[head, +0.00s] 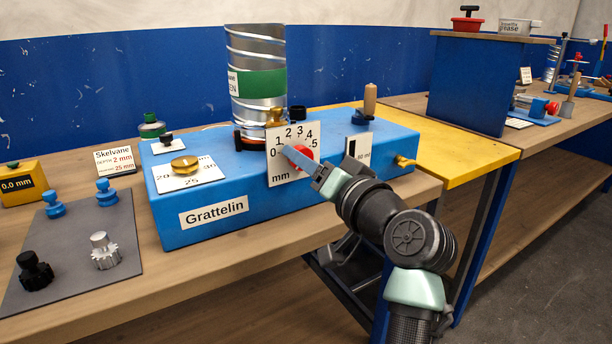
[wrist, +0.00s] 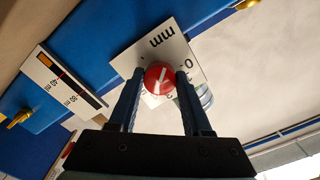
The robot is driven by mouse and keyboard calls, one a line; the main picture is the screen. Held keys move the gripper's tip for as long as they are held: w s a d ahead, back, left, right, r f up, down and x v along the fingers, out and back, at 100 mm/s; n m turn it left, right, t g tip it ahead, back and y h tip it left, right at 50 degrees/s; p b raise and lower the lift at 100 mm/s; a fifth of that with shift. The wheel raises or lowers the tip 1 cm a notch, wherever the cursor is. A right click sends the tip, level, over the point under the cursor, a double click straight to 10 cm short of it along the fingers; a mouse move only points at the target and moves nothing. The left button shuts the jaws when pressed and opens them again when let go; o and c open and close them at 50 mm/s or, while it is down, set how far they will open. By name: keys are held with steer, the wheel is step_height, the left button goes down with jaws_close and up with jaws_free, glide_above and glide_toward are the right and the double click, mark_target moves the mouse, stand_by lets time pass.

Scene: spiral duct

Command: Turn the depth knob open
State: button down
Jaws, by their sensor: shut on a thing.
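The depth knob is a red round knob (head: 304,154) on a white dial plate (head: 283,178) marked 0 to 5 mm, on the front of the blue Grattelin machine (head: 240,195). In the wrist view the knob (wrist: 159,78) shows a white pointer line, slanted across its face. The plate (wrist: 150,52) appears upside down there, partly covered by knob and fingers. My gripper (wrist: 158,88) is shut on the knob, one finger on each side. In the head view my gripper (head: 312,164) reaches it from the front right and hides part of the knob and dial.
A brass knob (head: 184,164) with its own scale is on the machine's top left. A metal spiral duct (head: 257,80) stands behind the dial. A gauge plate (head: 357,148) and brass tap (head: 404,162) are to the right. A Skelvane card (head: 114,159) stands left.

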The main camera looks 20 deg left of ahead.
steer(key=n+b, duration=0.7)
steer(key=n, duration=0.3)
steer(key=shift+f+n, duration=0.1)
steer(key=shift+n, duration=0.3)
stand_by(0.3)
steer(key=shift+c, duration=1.7)
jaws_free()
steer(key=shift+d, duration=0.1)
steer(key=p+v, duration=0.2)
steer(key=v, duration=1)
steer(key=shift+s+d, duration=0.3)
